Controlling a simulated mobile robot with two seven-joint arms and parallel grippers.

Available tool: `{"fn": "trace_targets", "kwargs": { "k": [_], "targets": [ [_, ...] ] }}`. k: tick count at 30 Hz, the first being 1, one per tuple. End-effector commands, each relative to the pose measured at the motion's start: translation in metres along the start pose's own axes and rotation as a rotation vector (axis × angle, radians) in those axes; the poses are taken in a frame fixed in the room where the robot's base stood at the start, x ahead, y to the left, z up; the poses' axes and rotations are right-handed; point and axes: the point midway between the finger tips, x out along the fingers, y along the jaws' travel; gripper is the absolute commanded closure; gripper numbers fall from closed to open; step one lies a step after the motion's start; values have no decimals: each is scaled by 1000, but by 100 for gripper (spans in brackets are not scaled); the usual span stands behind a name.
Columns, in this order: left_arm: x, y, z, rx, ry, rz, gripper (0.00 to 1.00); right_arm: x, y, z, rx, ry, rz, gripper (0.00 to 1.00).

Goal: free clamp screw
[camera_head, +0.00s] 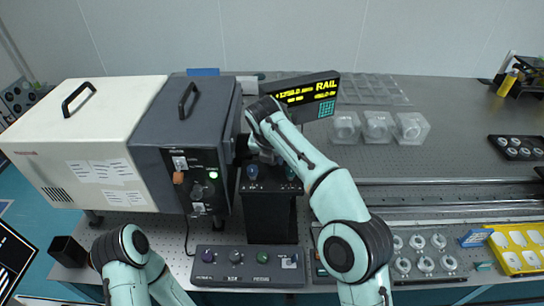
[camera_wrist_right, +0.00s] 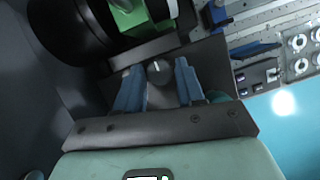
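A small dark clamp screw knob (camera_wrist_right: 160,72) with a light mark shows in the right wrist view, on a dark block. My right gripper (camera_wrist_right: 158,70) has its two blue fingers on either side of the knob, with a visible gap at each side. It is open and holds nothing; I cannot tell exactly how deep the fingertips sit around the knob. In the head view my right arm reaches over the black stand (camera_head: 270,218) beside the dark grey box, and its wrist hides the knob. My left arm is at the lower left; its gripper is outside the picture.
A dark grey box (camera_head: 180,145) and a white box (camera_head: 85,130) stand left of the stand. A display (camera_head: 310,92) is behind it. A control box with knobs (camera_head: 248,268) lies in front. A black cylinder (camera_wrist_right: 70,30) and green part (camera_wrist_right: 130,18) crowd the far side.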

Motion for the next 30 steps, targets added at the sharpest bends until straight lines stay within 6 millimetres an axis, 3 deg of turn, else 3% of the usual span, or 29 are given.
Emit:
{"fn": "trace_targets", "kwargs": {
  "k": [1,3,8,21,30],
  "targets": [
    [0,0,0,0,0,0,57,0,0,0,0,0,0,80],
    [0,0,0,0,0,0,57,0,0,0,0,0,0,100],
    [0,0,0,0,0,0,57,0,1,0,16,0,-6,100],
    [0,0,0,0,0,0,57,1,4,0,351,0,-146,100],
    [0,0,0,0,0,0,57,0,4,0,382,1,-159,100]
  ]
}}
